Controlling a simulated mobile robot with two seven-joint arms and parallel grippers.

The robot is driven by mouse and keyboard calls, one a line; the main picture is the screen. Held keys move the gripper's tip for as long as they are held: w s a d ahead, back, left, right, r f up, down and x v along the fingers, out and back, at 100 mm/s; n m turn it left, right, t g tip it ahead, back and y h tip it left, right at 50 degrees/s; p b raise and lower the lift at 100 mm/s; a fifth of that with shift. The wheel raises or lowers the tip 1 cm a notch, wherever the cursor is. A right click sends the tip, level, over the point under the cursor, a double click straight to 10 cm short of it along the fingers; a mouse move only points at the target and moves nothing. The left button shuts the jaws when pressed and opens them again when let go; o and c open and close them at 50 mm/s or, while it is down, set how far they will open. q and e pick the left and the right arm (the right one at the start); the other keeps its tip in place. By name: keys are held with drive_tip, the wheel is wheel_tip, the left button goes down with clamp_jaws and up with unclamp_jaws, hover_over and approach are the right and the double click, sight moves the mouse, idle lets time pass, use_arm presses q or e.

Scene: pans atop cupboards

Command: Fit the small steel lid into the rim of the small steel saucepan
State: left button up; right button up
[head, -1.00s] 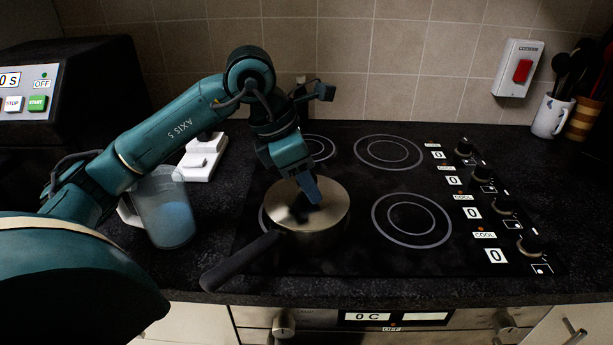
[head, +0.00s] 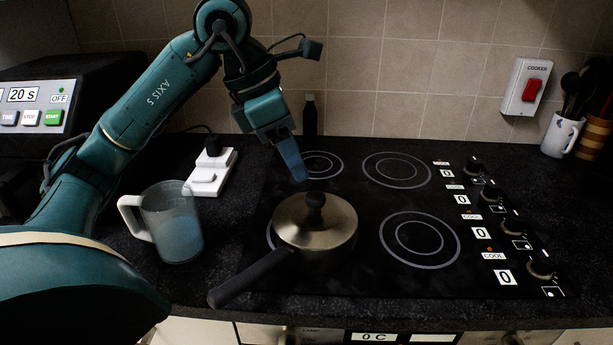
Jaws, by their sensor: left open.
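The small steel saucepan (head: 318,258) stands on the front left ring of the hob, its dark handle pointing to the front left. The small steel lid (head: 293,226) lies on top of the saucepan, its dark knob upward. It looks level and about in line with the rim; I cannot tell whether its edge is fully inside. My left gripper (head: 298,172) is open and empty, above and behind the knob, apart from it. My right gripper is not in view.
A clear measuring jug (head: 172,222) stands left of the hob (head: 375,275), with a white socket block (head: 210,172) behind it. A dark bottle (head: 310,118) stands at the back wall. Knobs line the hob's right side. The other rings are clear.

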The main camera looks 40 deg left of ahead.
use_arm(q)
drive_tip(key=v, duration=0.3)
drive_tip(key=shift+r, duration=0.25)
drive_tip(key=shift+s+f, duration=0.1)
idle(0.3)
